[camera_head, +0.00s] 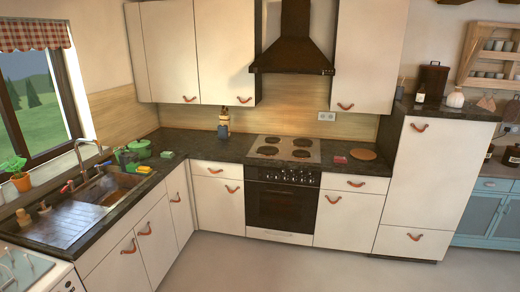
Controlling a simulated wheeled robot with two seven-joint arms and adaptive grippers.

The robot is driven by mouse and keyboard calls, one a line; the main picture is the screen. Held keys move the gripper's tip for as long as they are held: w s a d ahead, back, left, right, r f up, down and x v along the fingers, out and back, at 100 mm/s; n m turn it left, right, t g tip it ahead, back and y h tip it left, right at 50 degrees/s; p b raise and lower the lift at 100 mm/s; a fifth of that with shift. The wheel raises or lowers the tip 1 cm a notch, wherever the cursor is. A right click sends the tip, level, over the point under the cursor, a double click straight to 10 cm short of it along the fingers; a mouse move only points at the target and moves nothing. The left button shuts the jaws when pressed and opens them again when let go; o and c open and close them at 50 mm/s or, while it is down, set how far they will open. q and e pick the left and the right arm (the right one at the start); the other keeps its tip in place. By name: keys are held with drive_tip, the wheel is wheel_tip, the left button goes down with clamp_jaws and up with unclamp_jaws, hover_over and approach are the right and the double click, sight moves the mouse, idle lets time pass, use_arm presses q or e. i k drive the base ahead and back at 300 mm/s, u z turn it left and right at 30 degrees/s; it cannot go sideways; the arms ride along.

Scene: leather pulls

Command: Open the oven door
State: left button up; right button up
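The oven (282,203) is built into the lower cabinets at the middle of the head view, below the hob. Its dark glass door (281,208) looks shut, flush with the cabinet fronts. A row of knobs (284,175) runs along the top of the oven front. A handle bar seems to run just below the knobs, but it is too small to make out clearly. A light panel (280,236) lies under the door. Neither of my grippers shows in the view.
Open grey floor (300,268) lies in front of the oven. Cabinets with leather pulls flank it, and a tall cabinet (429,170) stands to the right. The sink counter (130,189) runs along the left. A dark range hood (294,50) hangs above the hob (285,149).

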sight(307, 225)
drive_tip(key=i, duration=3.05)
drive_tip(key=u, duration=0.6)
